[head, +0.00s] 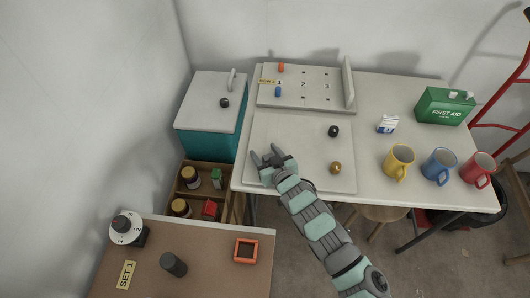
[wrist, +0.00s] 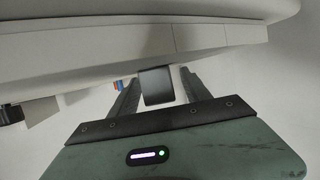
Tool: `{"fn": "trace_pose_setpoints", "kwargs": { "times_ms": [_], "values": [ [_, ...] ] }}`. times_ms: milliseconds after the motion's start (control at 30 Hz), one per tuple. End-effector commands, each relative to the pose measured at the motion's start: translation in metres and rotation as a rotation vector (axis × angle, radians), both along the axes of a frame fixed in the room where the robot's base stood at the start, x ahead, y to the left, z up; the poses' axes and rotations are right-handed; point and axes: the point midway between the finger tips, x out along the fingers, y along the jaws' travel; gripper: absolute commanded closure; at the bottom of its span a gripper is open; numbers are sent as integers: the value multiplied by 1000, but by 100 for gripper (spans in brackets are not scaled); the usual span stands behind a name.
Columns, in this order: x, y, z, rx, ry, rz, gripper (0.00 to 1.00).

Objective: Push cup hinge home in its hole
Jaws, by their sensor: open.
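My gripper (head: 265,155) is open above the left part of a pale flat panel (head: 300,180) on the white table. No thing can be clearly told as the cup hinge, and no hole for it is clear. In the wrist view a dark grey rounded block (wrist: 156,88) shows between the open fingers; I cannot tell what it is or whether it touches them. A black round piece (head: 333,131) and a brass-coloured round piece (head: 336,168) rest on the panel, to the right of my gripper.
Behind the panel, a numbered board (head: 315,101) has small holes, an orange peg (head: 281,67), a blue peg (head: 278,91) and an upright wall. Several mugs, a small blue-white box (head: 387,124) and a first-aid box (head: 445,106) stand right. A teal chest (head: 208,140) stands left.

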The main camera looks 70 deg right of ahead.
Motion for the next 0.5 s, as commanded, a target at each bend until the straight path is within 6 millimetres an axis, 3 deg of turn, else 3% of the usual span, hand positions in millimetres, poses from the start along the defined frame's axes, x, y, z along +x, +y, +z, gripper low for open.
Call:
{"fn": "trace_pose_setpoints", "kwargs": {
  "times_ms": [500],
  "values": [
    [-13,10,8,1,3,-2,44]
  ]
}}
